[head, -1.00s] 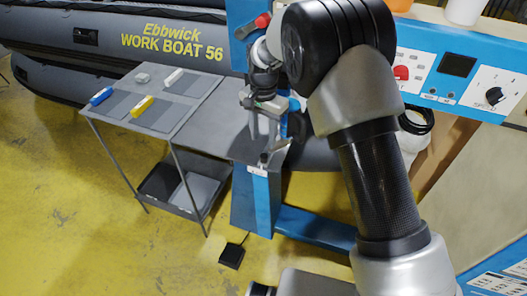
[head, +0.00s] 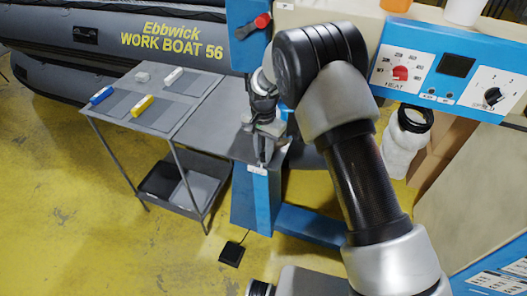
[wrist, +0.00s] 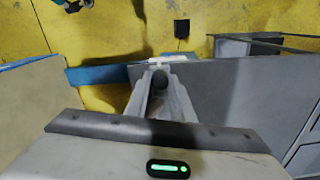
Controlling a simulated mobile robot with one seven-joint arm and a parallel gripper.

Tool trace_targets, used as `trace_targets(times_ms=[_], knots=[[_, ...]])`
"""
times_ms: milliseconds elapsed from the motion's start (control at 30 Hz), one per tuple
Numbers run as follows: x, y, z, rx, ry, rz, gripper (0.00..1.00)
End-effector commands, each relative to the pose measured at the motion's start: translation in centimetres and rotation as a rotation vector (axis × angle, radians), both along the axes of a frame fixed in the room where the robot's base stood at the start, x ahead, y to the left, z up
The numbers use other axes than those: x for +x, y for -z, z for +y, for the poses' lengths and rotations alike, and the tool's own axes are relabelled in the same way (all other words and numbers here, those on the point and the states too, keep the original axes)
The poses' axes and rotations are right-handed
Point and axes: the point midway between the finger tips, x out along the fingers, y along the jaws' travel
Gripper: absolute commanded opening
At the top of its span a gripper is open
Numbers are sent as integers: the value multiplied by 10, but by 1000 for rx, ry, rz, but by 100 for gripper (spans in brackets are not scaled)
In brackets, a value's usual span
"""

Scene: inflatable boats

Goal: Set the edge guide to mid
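The edge guide's dark round knob (wrist: 159,80) shows in the wrist view at the front end of the grey worktable, beside a small white plate. My gripper (wrist: 160,88) points down at it, one pale finger on each side of the knob, with the tips appearing closed against it. In the head view my gripper (head: 264,150) is low at the table's front edge, above the blue post with a small white label (head: 257,170). The fingers and my arm hide most of the guide, and I cannot read its scale or setting.
A grey side table (head: 160,118) at left bears blue, yellow and white blocks, with bins below. The blue control panel (head: 440,75) with dials is at right. A red-knobbed lever (head: 262,20) is behind my arm. A black pedal (head: 231,254) lies on the yellow floor.

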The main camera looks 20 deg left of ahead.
Motion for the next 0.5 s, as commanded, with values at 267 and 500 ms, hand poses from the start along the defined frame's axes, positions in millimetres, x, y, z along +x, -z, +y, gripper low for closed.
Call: trace_targets(times_ms=[267,500], knots=[[0,1,3,1,-1,0,0],[2,-1,18,4,0,-2,0]])
